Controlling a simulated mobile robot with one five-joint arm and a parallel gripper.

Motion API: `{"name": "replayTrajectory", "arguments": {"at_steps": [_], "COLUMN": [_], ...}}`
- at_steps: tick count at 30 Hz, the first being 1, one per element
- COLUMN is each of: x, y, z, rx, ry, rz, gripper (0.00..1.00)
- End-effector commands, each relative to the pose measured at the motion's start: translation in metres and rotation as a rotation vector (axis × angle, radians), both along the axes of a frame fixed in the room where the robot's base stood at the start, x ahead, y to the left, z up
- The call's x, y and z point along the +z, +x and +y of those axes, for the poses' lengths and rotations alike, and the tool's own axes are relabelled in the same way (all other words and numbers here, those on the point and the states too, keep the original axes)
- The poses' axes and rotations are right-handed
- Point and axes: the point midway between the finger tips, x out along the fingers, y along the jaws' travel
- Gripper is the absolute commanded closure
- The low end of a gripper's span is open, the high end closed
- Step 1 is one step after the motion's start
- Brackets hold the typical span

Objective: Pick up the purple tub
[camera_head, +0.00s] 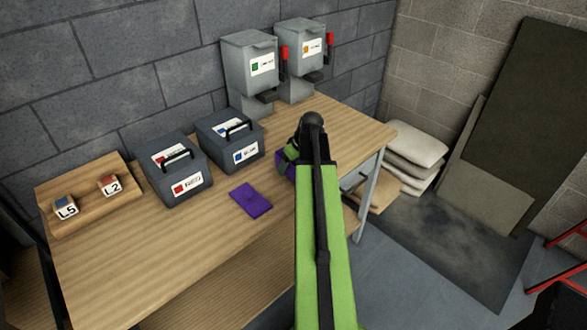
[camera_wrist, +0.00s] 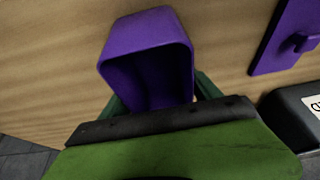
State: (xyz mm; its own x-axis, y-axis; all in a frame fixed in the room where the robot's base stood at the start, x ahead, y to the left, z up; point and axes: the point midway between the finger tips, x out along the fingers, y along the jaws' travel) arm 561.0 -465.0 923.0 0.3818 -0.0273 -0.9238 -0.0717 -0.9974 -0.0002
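The purple tub (camera_wrist: 148,55) is in the middle of the wrist view, with its open mouth facing the camera. In the head view only a small purple part of the tub (camera_head: 283,162) shows beside my arm, over the right part of the table. My gripper (camera_wrist: 163,98) has its dark green fingers apart, one on each side of the tub. I cannot tell whether both fingers press on it. The tub's lower part is hidden behind my gripper. A flat purple lid with a knob (camera_wrist: 278,58) lies on the table; the head view also shows this lid (camera_head: 251,199).
Two dark boxes with handles, one red-labelled (camera_head: 178,172) and one blue-labelled (camera_head: 229,141), stand left of my arm. A wooden board (camera_head: 87,183) holds two small blocks. Two grey dispensers (camera_head: 250,70) stand at the back. The table's front left (camera_head: 150,270) is clear.

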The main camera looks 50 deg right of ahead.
Motion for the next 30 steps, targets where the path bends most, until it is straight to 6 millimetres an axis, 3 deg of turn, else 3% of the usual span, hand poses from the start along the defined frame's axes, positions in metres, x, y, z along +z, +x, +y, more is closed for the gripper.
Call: {"name": "replayTrajectory", "arguments": {"at_steps": [1, 11, 20, 30], "x": [0.000, 0.000, 0.005, 0.055], "y": [0.000, 0.000, 0.000, 0.000], "z": [0.000, 0.000, 0.000, 0.000], "rx": [0.000, 0.000, 0.000, 0.000], "ry": [0.000, 0.000, 0.000, 0.000], "rz": [0.000, 0.000, 0.000, 0.000], "gripper": [0.36, 0.77, 0.77, 0.77]}}
